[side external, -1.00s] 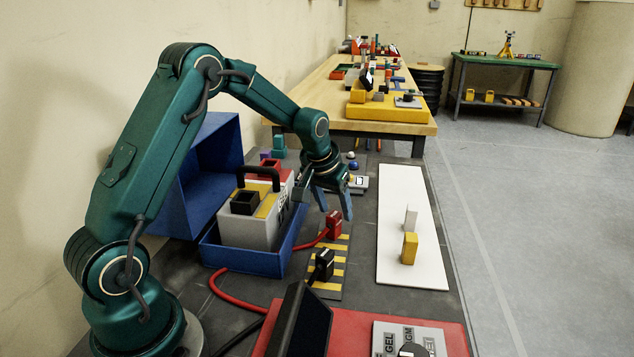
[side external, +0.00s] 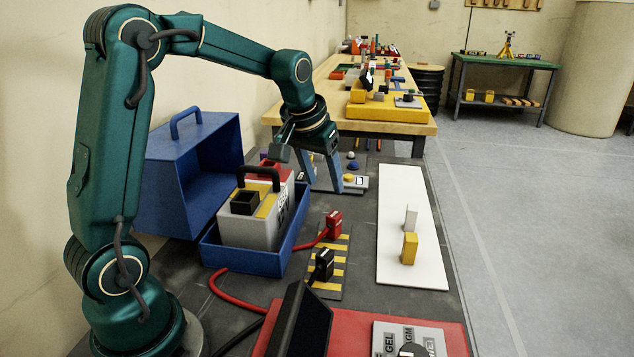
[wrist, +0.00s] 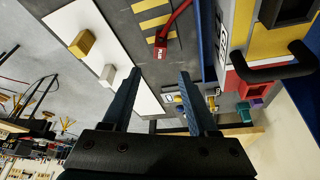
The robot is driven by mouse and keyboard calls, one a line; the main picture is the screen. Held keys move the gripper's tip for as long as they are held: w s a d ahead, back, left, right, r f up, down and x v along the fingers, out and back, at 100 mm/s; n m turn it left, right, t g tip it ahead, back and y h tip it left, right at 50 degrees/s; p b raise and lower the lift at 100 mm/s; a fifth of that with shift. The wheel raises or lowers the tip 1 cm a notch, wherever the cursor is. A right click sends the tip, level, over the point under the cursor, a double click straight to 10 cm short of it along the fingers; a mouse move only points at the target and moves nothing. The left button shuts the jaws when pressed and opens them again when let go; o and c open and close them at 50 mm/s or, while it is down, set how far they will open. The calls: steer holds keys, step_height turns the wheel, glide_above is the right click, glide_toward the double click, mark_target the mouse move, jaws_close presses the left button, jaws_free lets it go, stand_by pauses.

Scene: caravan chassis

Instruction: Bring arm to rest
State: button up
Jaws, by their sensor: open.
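My gripper (side external: 322,172) is open and empty, raised above the dark bench top to the right of the battery. Its two blue-grey fingers also show spread apart in the wrist view (wrist: 157,100), with nothing between them. My arm is bent in an arch, with the gripper hanging down from it. The grey battery (side external: 250,225) with a black handle sits in a blue tray (side external: 245,260). Part of the battery shows at the right of the wrist view (wrist: 270,42).
A blue cover box (side external: 180,180) stands behind the battery. Red (side external: 334,222) and black (side external: 321,264) cable clamps rest on a striped strip. A white board (side external: 415,272) holds a yellow block (side external: 409,248) and a pale block (side external: 410,218). A black screen (side external: 300,320) stands in front.

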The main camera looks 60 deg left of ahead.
mark_target(334, 214)
steer(key=x, duration=1.2)
step_height(334, 214, up, 9)
steer(key=shift+r, duration=0.2)
steer(key=s+a+r+n, duration=0.2)
steer(key=a+r, duration=0.3)
steer(key=a, duration=0.3)
steer(key=s+a+r+n+g+y, duration=0.1)
steer(key=s+a+r+n, duration=0.1)
steer(key=s+a+r, duration=0.2)
steer(key=shift+a+r, duration=1.35)
steer(key=shift+a, duration=0.55)
steer(key=shift+s, duration=0.1)
